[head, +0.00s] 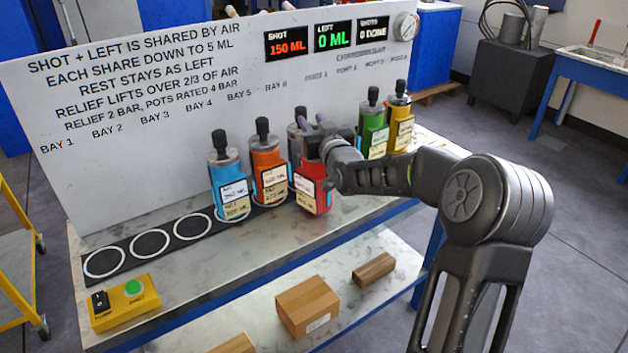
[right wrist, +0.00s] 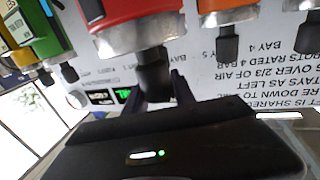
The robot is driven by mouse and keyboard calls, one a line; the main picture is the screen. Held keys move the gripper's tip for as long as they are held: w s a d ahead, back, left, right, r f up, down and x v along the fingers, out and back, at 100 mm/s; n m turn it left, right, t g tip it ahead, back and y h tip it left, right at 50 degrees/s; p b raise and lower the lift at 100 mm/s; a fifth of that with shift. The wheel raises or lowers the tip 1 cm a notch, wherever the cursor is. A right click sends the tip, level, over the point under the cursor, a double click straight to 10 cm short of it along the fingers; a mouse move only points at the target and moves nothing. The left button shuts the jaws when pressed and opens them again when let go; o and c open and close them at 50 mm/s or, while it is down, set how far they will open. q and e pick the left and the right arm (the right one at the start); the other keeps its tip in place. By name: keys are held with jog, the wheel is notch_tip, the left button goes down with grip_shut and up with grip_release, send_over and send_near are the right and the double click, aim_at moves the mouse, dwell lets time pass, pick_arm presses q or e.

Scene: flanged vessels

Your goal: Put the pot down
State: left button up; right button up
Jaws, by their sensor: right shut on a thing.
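The red pot (head: 316,186) with pale labels stands out a little forward of the row on the bench, between the orange pot (head: 268,160) and the green pot (head: 373,128). The blue pot (head: 227,180) and yellow pot (head: 401,130) stand upright. My left gripper is out of view.
Several empty white rings on a black strip (head: 128,252) lie left of the blue pot. A yellow box with a green button (head: 133,290) sits at the front left. The lettered panel (head: 140,150) stands behind.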

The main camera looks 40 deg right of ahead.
jog(key=shift+f, duration=0.1)
grip_shut()
jog(key=shift+a, duration=0.1)
dwell(0.4)
jog(key=shift+r, duration=0.25)
jog(key=shift+w+r, duration=0.1)
jog(key=shift+r, duration=0.1)
notch_tip(320, 180, up, 10)
jog(key=b, duration=0.2)
jog(key=shift+f, duration=0.2)
dwell(0.5)
